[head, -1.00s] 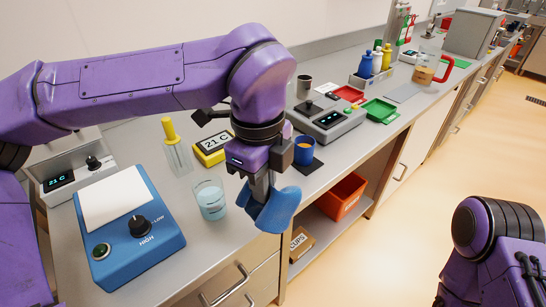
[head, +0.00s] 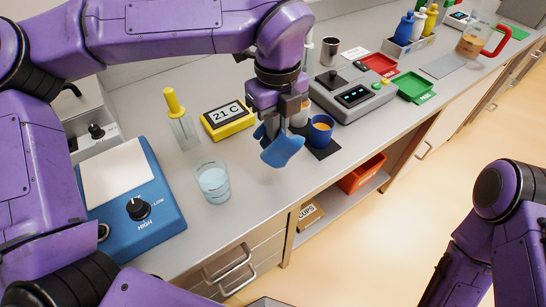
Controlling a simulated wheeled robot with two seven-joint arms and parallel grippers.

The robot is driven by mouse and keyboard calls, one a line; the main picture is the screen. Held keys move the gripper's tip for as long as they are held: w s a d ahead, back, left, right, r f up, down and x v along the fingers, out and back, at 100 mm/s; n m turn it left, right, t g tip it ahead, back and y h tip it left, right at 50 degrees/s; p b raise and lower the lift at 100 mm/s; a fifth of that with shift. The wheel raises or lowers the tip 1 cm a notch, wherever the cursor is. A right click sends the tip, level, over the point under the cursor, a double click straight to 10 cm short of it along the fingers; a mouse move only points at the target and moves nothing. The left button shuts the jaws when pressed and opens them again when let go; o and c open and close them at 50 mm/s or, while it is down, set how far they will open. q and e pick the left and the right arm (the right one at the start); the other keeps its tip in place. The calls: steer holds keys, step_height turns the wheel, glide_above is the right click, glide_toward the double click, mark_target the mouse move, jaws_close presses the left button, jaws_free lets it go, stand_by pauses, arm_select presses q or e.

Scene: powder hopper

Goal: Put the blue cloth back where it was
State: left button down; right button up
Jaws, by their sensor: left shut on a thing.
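The blue cloth (head: 283,150) hangs from my left gripper (head: 278,130), which is shut on it. The cloth is held in front of the bench top, right of the glass beaker and left of the blue cup. Whether it touches the bench I cannot tell. My right arm shows at the lower right, over the floor; its gripper is not in view.
A beaker of pale liquid (head: 213,182) stands left of the cloth. A blue cup (head: 321,129) stands on a dark mat (head: 326,153) close at the right. A yellow timer (head: 228,119) and a grey scale device (head: 352,96) stand behind. Bare bench lies between beaker and mat.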

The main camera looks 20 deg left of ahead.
arm_select(q)
steer(key=f, duration=0.2)
steer(key=w+a+f, duration=0.1)
steer(key=f, duration=0.1)
steer(key=w+f+p, duration=0.1)
steer(key=f, duration=0.1)
steer(key=shift+w+a+f, duration=0.25)
steer(key=shift+a+f, duration=0.05)
steer(key=shift+f, duration=0.05)
steer(key=c, duration=0.5)
jaws_free()
steer(key=shift+c, duration=0.2)
steer(key=shift+s, duration=0.1)
step_height(320, 180, up, 11)
steer(key=b, duration=0.1)
steer(key=shift+f, duration=0.15)
steer(key=shift+f, duration=0.1)
